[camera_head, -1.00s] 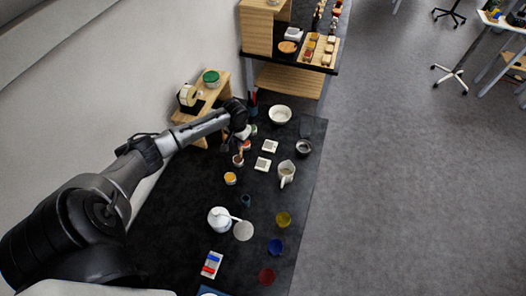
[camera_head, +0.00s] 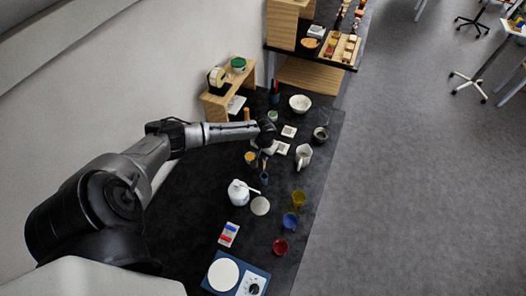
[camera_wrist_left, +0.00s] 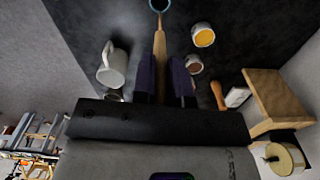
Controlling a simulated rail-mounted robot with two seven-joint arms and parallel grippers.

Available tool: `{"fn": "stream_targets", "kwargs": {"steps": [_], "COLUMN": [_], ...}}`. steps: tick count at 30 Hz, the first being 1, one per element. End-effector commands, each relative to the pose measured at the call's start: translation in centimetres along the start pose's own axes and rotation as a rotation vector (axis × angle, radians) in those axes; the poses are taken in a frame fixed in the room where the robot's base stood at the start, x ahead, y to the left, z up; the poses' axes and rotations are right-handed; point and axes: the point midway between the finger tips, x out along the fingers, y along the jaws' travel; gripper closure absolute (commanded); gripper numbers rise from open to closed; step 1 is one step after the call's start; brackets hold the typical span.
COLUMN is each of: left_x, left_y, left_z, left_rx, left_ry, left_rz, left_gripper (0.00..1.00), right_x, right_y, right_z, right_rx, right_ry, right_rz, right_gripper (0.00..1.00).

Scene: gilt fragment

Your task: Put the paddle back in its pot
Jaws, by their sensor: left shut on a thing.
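My left gripper (camera_head: 264,152) hangs over the dark table, and its two dark fingers show in the wrist view (camera_wrist_left: 163,78). It is shut on the wooden paddle (camera_wrist_left: 160,45), which points away from the fingers. The small dark pot (camera_head: 264,178) stands on the table just in front of the gripper. Its bluish rim (camera_wrist_left: 152,6) is cut by the top edge of the wrist view. The paddle's far end lines up with the pot's mouth; I cannot tell whether it is inside or above it. My right gripper is not in view.
Yellow (camera_head: 298,198), blue (camera_head: 290,220) and red (camera_head: 280,247) cups line the right side. A wooden stand (camera_head: 215,105) is at the back left.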

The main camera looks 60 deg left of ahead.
Motion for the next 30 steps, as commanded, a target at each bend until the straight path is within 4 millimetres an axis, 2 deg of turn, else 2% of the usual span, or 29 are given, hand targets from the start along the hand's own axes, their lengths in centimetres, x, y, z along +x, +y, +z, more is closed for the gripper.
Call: {"fn": "stream_targets", "kwargs": {"steps": [9, 21, 30], "left_x": [4.0, 8.7, 11.2], "left_y": [0.0, 0.0, 0.0], "left_z": [0.0, 0.0, 0.0], "left_rx": [0.000, 0.002, 0.001], "left_ry": [-0.001, 0.001, 0.002], "left_rz": [-0.001, -0.001, -0.001], "left_gripper": [1.00, 1.00, 1.00], "right_x": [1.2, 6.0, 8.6], "right_y": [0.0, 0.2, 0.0], "right_z": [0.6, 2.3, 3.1], "right_rx": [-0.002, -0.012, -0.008], "right_ry": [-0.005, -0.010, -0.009], "right_rz": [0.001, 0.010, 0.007], "right_gripper": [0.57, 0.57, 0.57]}}
